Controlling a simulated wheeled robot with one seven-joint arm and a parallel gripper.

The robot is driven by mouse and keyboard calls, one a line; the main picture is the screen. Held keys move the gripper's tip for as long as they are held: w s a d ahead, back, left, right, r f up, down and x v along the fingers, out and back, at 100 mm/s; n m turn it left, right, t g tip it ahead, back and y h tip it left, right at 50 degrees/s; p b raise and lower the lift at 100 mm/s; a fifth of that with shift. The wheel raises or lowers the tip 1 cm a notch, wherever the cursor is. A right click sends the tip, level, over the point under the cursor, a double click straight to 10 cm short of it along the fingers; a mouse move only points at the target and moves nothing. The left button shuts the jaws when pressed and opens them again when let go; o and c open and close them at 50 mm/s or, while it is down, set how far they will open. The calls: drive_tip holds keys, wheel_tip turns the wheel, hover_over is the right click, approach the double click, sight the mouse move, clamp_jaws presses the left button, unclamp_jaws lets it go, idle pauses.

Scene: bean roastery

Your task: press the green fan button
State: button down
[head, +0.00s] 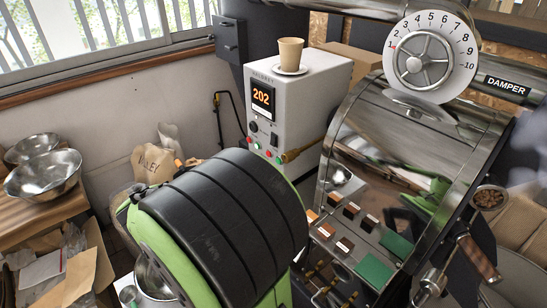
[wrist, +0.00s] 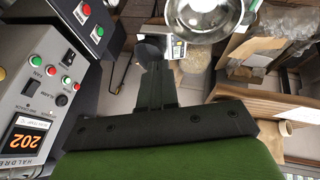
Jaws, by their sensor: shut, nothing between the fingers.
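The pale control box (head: 305,88) with an orange 202 display stands beyond my arm in the head view; it is upside down at the left of the wrist view (wrist: 38,105). A row of red and green buttons is on its face. The green fan button (wrist: 35,60) appears to be the end one, near a small FAN label, with a red button (wrist: 51,70) beside it. In the head view this green button (head: 278,160) is small. My gripper (wrist: 154,65) is shut and empty, apart from the box, to its right in the wrist view. In the head view my arm hides it.
A paper cup (head: 290,54) stands on the box. A dark switch box (wrist: 85,15) with red and green buttons is at the top left of the wrist view. A metal bowl (wrist: 205,15) is near its top. The shiny roaster (head: 400,140) stands right of the box.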

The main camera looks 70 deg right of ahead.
drive_tip(key=d+f+n+h+p, duration=0.1)
drive_tip(key=d+f+n+h, duration=0.1)
drive_tip(key=d+n, duration=0.4)
drive_tip(key=s+d+f+n+t+h+p, duration=0.1)
drive_tip(key=d+n+h, duration=0.4)
drive_tip(key=d, duration=0.5)
drive_tip(key=d+f+n+t+h+p, duration=0.1)
drive_tip(key=d+f+n+h, duration=0.2)
drive_tip(key=d+n, duration=0.4)
drive_tip(key=shift+s+d, duration=0.25)
drive_tip(key=shift+d, duration=0.45)
drive_tip(key=s+d+p, duration=0.4)
drive_tip(key=d, duration=0.4)
drive_tip(key=shift+a, duration=0.1)
